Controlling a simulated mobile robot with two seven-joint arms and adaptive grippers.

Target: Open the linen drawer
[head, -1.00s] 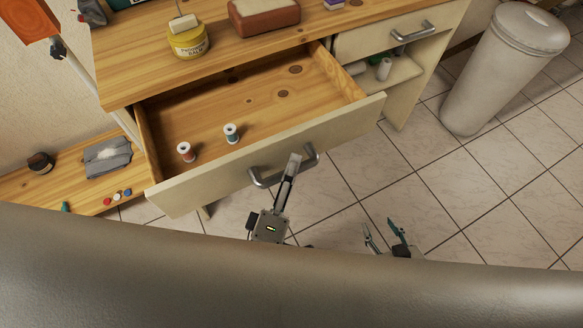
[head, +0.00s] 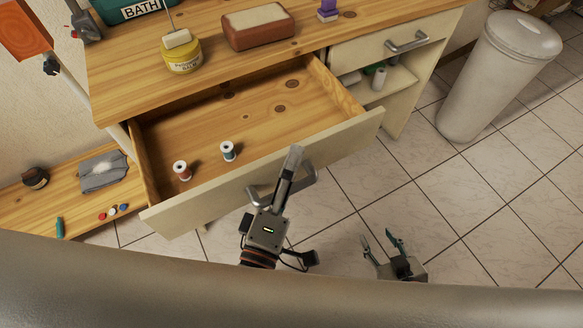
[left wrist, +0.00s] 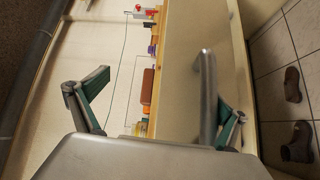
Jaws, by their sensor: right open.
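A wide cream-fronted drawer (head: 215,196) under the wooden top stands pulled well out, with bare wood inside. No label shows. Its metal bar handle (head: 307,174) is on the front; it also shows in the left wrist view (left wrist: 207,85). My left gripper (head: 292,160) is at this handle, its fingers reaching up over the bar and front edge. In the left wrist view its teal-padded fingers are wide apart, with the handle between them, nearer the right finger. Contact cannot be told. My right gripper (head: 382,242) is open and empty, low over the floor tiles.
Two thread spools (head: 227,151) stand in the drawer. A closed smaller drawer (head: 378,44) is at the right, above an open shelf. A yellow tin (head: 182,60) and a brown block (head: 258,28) are on top.

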